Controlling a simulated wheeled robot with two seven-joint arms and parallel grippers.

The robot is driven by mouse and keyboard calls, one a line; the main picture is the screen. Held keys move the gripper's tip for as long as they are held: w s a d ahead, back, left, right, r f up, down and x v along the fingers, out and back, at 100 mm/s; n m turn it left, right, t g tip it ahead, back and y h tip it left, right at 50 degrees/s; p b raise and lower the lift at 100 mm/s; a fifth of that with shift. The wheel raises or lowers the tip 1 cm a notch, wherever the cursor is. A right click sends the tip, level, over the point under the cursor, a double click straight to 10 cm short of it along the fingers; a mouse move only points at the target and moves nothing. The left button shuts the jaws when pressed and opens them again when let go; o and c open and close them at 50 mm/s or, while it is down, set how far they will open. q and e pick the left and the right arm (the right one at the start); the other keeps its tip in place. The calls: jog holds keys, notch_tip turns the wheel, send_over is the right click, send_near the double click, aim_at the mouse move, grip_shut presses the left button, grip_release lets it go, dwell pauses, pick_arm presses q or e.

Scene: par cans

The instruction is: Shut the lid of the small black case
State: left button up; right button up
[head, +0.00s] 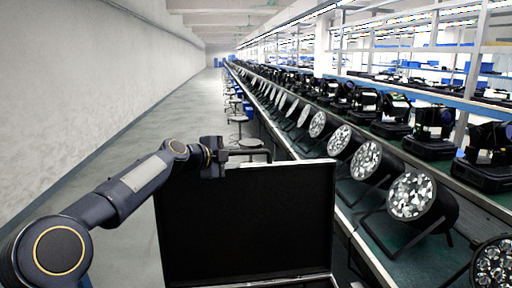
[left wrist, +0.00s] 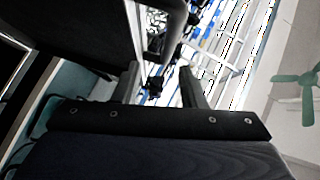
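The small black case (head: 245,222) stands open in front of me in the head view. Its lid is raised roughly upright, with a dark inner face and a thin silver rim. My left gripper (head: 222,157) is at the lid's top left corner, close to the handle. In the left wrist view, its two fingers (left wrist: 160,72) stand apart with nothing clearly between them, and a dark panel with a silver edge, likely the lid (left wrist: 65,30), is at upper left. Contact cannot be told. My right gripper is not in view.
A long green bench (head: 380,235) with a row of par cans (head: 410,195) runs along the right, close to the case. Black moving-head lights (head: 430,135) stand on a shelf behind. Stools (head: 238,120) line the bench. The grey aisle floor on the left is clear.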

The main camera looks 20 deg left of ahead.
aim_at(244, 152)
pick_arm(q)
jog(key=shift+w+a+r+p, duration=0.2)
jog(key=shift+w+a, duration=0.1)
jog(key=shift+w, duration=0.1)
jog(key=shift+w+a+r+p, duration=0.1)
jog(key=shift+w+a+p, duration=0.15)
jog(key=shift+w, duration=0.15)
jog(key=p+x, duration=0.3)
jog(key=x, duration=0.3)
jog(key=shift+w+r, duration=0.1)
jog(key=shift+w+d+f+p, duration=0.1)
jog(key=shift+w+f+p, duration=0.1)
jog(key=shift+w+p, duration=0.2)
jog(key=shift+c, duration=0.5)
jog(key=shift+s, duration=0.1)
grip_shut()
